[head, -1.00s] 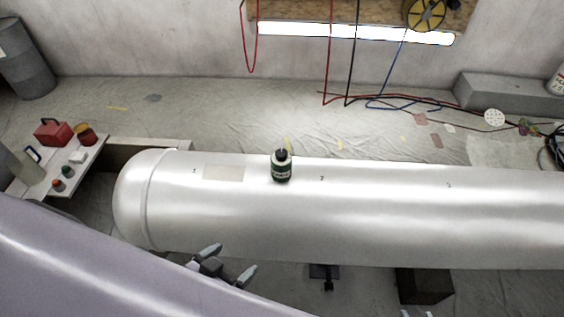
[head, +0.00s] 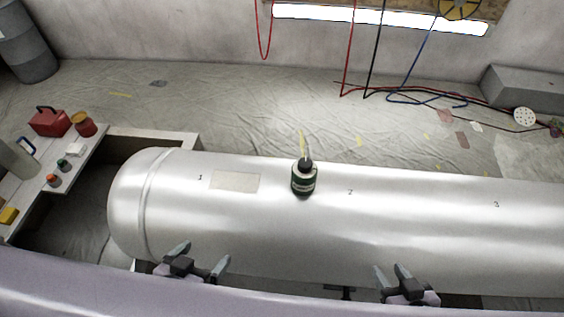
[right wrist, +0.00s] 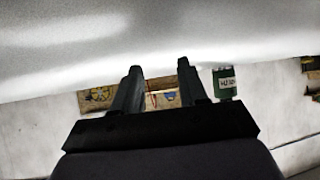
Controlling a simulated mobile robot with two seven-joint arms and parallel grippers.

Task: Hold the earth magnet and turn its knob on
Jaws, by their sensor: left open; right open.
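The earth magnet (head: 304,180) is a dark green cylinder with a pale label band and a black knob on top. It stands upright on the large silvery tank (head: 420,215), between the marks 1 and 2. In the right wrist view the picture is upside down, and the magnet (right wrist: 225,84) shows to the right of the fingers. My left gripper (head: 200,256) is open and empty at the tank's near side, left of and nearer than the magnet. My right gripper (head: 391,271) is open and empty at the near side, right of the magnet. Neither gripper touches the magnet.
A white table (head: 85,160) at the left holds a red box (head: 48,122) and several small items. A pale rectangular patch (head: 235,181) lies on the tank left of the magnet. Cables and a grey block (head: 520,92) lie beyond the tank. The tank top around the magnet is clear.

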